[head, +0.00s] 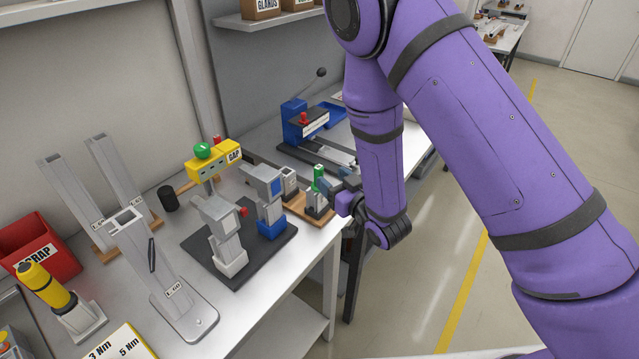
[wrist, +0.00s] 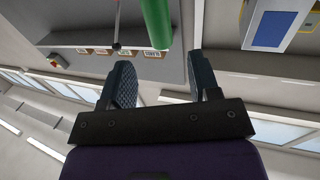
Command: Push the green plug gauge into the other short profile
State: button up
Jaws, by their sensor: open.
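The green plug gauge (head: 318,176) stands upright at the front short profile (head: 316,204), its green handle above the profile's top. How deep it sits there I cannot tell. The other short profile (head: 289,182), grey with an open top, stands just left and behind on the same wooden board (head: 296,207). My gripper (head: 338,188) is open, close to the right of the gauge and partly in front of it. In the wrist view the green handle (wrist: 156,22) lies just beyond and between the open fingertips (wrist: 160,62), with no finger seen closed on it.
A blue press (head: 300,122) stands behind. The table's front edge is close to the board. Free floor lies right.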

jog(key=shift+x, duration=3.9)
jog(key=shift+s+a+r, duration=0.1)
jog(key=shift+a, duration=0.05)
jog(key=shift+c, duration=0.4)
grip_shut()
